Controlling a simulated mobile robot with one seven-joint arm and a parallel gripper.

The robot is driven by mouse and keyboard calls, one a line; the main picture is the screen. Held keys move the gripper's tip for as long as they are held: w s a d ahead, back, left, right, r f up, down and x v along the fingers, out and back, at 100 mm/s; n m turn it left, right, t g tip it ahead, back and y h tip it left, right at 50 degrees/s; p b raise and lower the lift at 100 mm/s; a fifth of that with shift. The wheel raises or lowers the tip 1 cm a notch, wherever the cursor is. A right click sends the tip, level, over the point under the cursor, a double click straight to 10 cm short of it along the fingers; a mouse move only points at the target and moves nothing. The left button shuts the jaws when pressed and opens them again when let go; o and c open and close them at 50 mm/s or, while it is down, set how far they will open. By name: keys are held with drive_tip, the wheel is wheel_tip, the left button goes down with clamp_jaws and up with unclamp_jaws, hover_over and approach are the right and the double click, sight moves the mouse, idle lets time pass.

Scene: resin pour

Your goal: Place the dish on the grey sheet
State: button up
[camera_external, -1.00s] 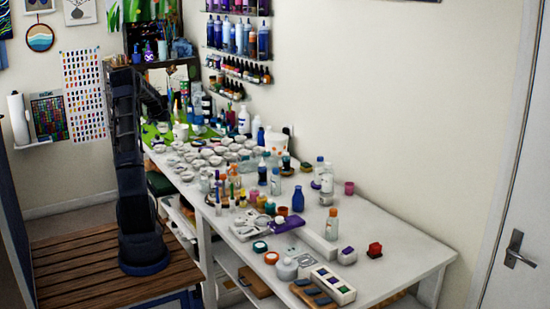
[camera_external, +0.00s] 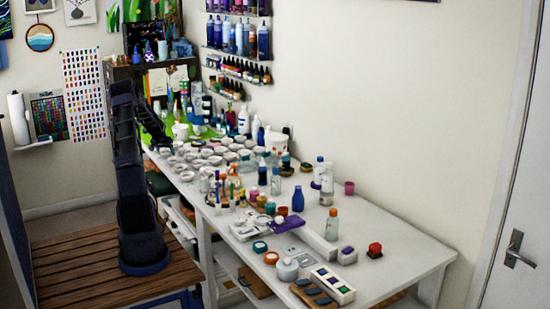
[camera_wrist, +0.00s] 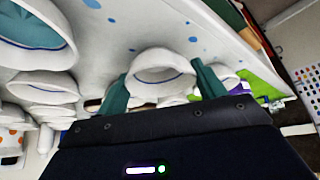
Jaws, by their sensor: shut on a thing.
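My gripper (camera_wrist: 161,77) has two teal fingers, one on each side of a small white dish (camera_wrist: 164,60) with a thin blue line at its rim, and is shut on it. The dish hides what lies directly behind it. A pale surface with blue spots (camera_wrist: 120,30) spreads around it in the wrist view; I cannot tell whether this is the grey sheet. In the external view my arm bends down at the far left end of the table, and the gripper and held dish are too small and dark to make out.
Several similar white dishes (camera_wrist: 35,88) stand close by on the left of the wrist view. The near right of the white table (camera_external: 405,245) is mostly clear.

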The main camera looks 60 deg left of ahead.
drive_tip(key=shift+f, duration=0.55)
drive_tip(key=shift+f, duration=0.1)
drive_tip(key=o, duration=1)
drive_tip(key=v, duration=1.2)
